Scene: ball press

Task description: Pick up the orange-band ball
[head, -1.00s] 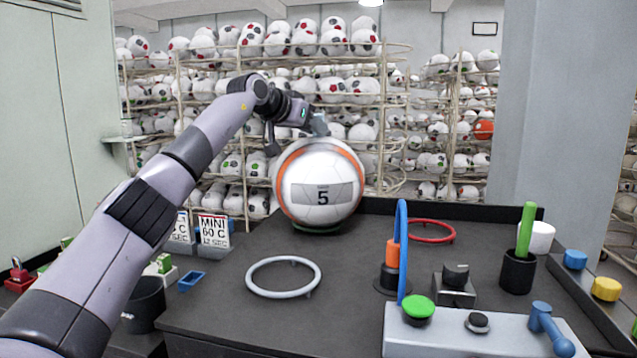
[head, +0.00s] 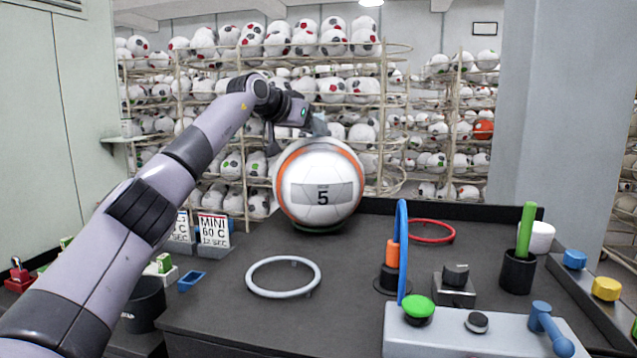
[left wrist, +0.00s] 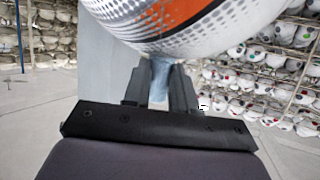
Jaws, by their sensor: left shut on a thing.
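The orange-band ball (head: 321,172) is white with an orange band and a grey panel marked 5. It is at the back of the dark table; whether its underside touches anything is hard to tell. My left gripper (head: 318,127) is at the top of the ball. In the left wrist view, my left gripper (left wrist: 160,85) is shut on a blue-grey piece (left wrist: 160,79) that meets the surface of the ball (left wrist: 165,25). The exact join is hidden by the fingers and the ball. My right gripper is out of view.
A white ring (head: 283,292) lies at the table's front left, and a red ring (head: 432,231) lies at the back right. A blue upright ring (head: 402,250), a control box with a green button (head: 418,307) and a black cup (head: 517,270) occupy the right. Ball racks stand behind.

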